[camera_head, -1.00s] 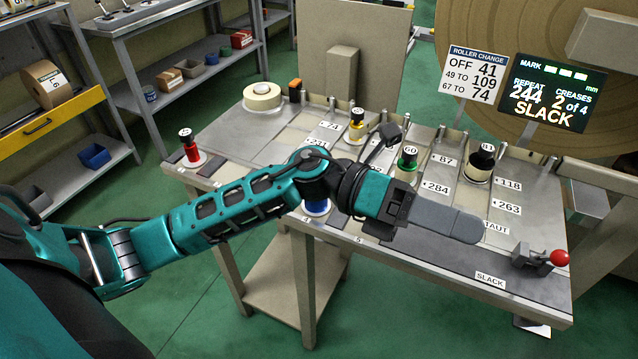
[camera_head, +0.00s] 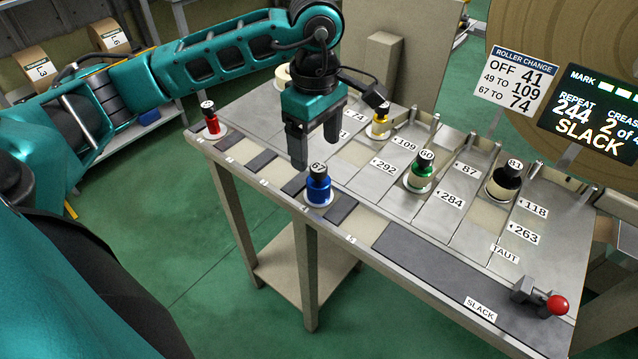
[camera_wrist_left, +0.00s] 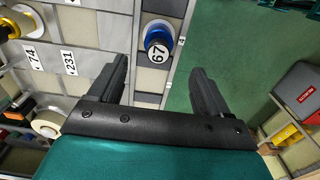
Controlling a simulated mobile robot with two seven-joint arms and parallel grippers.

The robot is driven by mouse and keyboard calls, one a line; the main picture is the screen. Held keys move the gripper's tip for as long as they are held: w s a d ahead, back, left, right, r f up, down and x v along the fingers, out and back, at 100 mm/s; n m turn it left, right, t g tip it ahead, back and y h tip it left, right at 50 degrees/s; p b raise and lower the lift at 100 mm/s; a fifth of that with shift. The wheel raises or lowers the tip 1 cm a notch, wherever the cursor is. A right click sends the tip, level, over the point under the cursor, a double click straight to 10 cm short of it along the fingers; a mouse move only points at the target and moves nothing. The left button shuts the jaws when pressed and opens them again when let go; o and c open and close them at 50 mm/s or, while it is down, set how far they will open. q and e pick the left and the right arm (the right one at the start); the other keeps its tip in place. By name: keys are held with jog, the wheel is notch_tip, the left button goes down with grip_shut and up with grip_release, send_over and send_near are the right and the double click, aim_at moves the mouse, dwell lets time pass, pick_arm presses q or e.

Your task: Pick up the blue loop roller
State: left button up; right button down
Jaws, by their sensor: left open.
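The blue loop roller (camera_head: 319,188), with a black top and a white 67 label, stands upright near the front edge of the table. My left gripper (camera_head: 314,150) points down, open and empty, above and just behind the blue roller in the head view. Its two fingers (camera_wrist_left: 158,85) are apart and do not touch the roller. My right gripper is not in view.
Red (camera_head: 211,121), yellow (camera_head: 380,124), green (camera_head: 420,175) and black-topped cream (camera_head: 505,183) rollers stand on the table. A red-knobbed lever (camera_head: 540,298) is at the front right. A sign (camera_head: 515,80) and a dark display (camera_head: 595,115) read OFF 41 and SLACK.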

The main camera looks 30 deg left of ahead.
aim_at(319, 167)
pick_arm(q)
jog(key=f, duration=0.9)
jog(key=shift+w+d, duration=0.1)
jog(key=shift+d, duration=0.15)
jog(key=shift+r, duration=0.1)
jog(key=shift+c, duration=0.3)
jog(key=c, duration=1.1)
jog(key=shift+r, duration=0.1)
